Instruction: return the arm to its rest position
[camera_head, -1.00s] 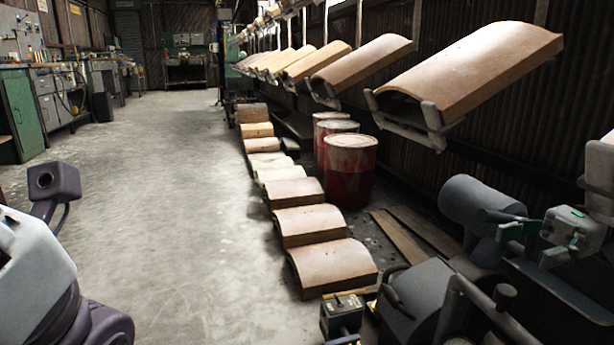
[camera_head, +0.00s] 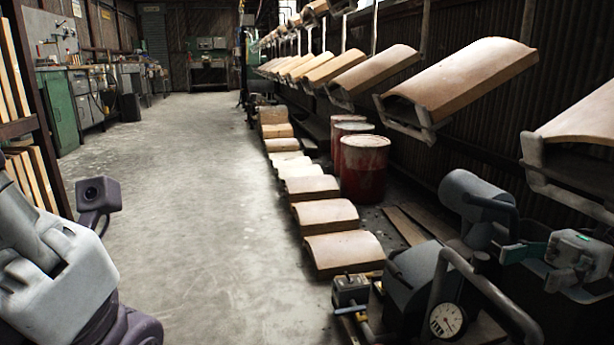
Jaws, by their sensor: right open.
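My right gripper (camera_head: 530,266) is at the lower right, in front of the dark machinery. Its grey body and teal-edged fingers point left, and the fingers are apart with nothing seen between them. Much of my right arm cannot be told from the dark parts around it. A white and purple part of my left arm (camera_head: 62,275) fills the lower left corner. No left gripper fingers show there.
Curved tiles hang on a conveyor (camera_head: 460,85) at the right, one near the right edge. More curved tiles (camera_head: 343,252) line the floor beside red drums (camera_head: 362,180). A machine with a gauge (camera_head: 447,320) stands low right. The left-centre floor (camera_head: 200,190) is clear.

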